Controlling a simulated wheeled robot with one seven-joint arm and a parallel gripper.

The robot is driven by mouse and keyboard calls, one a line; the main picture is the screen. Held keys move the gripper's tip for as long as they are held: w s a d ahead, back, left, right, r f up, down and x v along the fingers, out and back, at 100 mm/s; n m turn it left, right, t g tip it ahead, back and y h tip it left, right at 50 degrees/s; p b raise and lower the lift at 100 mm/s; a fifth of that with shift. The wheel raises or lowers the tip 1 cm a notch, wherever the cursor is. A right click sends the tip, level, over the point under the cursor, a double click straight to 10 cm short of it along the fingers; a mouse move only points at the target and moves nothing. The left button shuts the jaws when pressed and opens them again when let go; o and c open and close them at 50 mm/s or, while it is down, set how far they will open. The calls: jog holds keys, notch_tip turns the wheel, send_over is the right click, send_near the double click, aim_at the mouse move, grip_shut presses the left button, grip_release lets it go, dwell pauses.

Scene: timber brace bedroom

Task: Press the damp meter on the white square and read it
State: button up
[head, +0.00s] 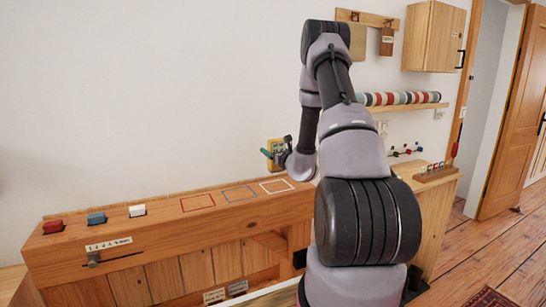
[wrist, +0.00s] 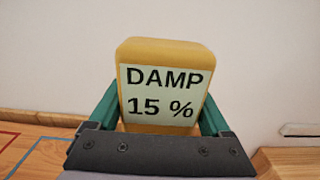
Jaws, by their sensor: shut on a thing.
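The damp meter (wrist: 163,52) is a yellow block with a pale display. In the wrist view the display reads "DAMP 15 %". My gripper (wrist: 158,112) is shut on it, with a green finger on each side. In the head view the meter (head: 275,146) and the gripper stand out against the wall, above the bench. The white square (head: 277,186) is an outline on the bench top, below the meter in the picture. I cannot tell whether the meter touches anything.
A red outline (head: 198,202) and a grey-blue outline (head: 240,193) lie left of the white one. Red (head: 53,226), blue (head: 96,218) and white (head: 137,210) blocks sit further left on the bench (head: 160,232). A shelf (head: 405,107) with coloured rolls hangs right.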

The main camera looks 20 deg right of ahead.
jog(key=shift+r, duration=0.15)
dwell(0.5)
jog(key=shift+f, duration=3.35)
jog(key=o, duration=1.3)
jog(key=shift+f, duration=0.15)
